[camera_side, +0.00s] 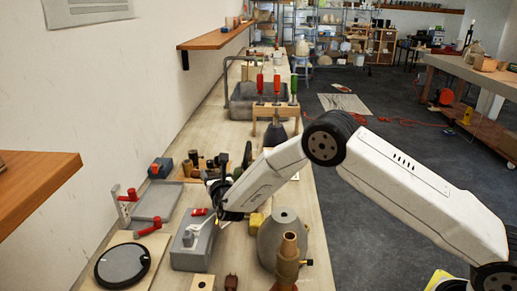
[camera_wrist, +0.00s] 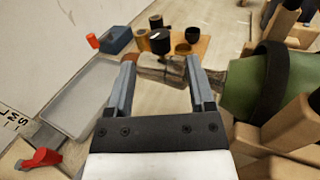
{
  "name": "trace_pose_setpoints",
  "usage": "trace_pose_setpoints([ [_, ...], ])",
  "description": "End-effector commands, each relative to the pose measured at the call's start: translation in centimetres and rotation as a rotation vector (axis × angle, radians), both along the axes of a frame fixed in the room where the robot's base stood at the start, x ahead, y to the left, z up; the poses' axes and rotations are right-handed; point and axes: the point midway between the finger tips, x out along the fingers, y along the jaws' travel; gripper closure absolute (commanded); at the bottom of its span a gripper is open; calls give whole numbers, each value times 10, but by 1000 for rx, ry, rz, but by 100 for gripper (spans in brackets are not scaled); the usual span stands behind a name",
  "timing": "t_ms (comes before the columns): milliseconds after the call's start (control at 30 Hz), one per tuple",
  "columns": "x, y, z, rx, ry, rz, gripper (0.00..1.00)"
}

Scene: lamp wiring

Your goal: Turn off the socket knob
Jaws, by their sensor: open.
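A grey box (camera_side: 193,243) with a white plug and cord on top stands on the bench in the side view, with a small red piece (camera_side: 199,212) at its far end. A blue-grey box (camera_side: 160,169) with a red knob (camera_side: 154,169) sits farther back by the wall. That box (camera_wrist: 117,40) and its red knob (camera_wrist: 92,40) also show at upper left in the wrist view. I cannot tell which red part is the socket knob. My gripper (camera_wrist: 162,75) is open, its fingers apart, touching neither red part. In the side view its fingers are hard to make out.
A grey tray (camera_wrist: 75,97) lies left of my gripper, with a red handle (camera_wrist: 40,158) near it. A wooden board with several dark pots (camera_wrist: 160,42) lies ahead. A green bottle-shaped thing (camera_wrist: 240,85) and wooden blocks crowd the right.

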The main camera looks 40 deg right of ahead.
Motion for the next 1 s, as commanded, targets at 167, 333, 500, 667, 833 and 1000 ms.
trace_pose_setpoints([
  [167,17,-7,-1,0,0,-1,31],
  [333,32,-12,0,-1,-1,0,31],
  [500,43,-17,0,0,0,-1,31],
  [667,50,-20,-1,-1,1,0,31],
  [833,53,-20,0,-1,0,0,31],
  [1000,53,-20,0,-1,0,0,31],
])
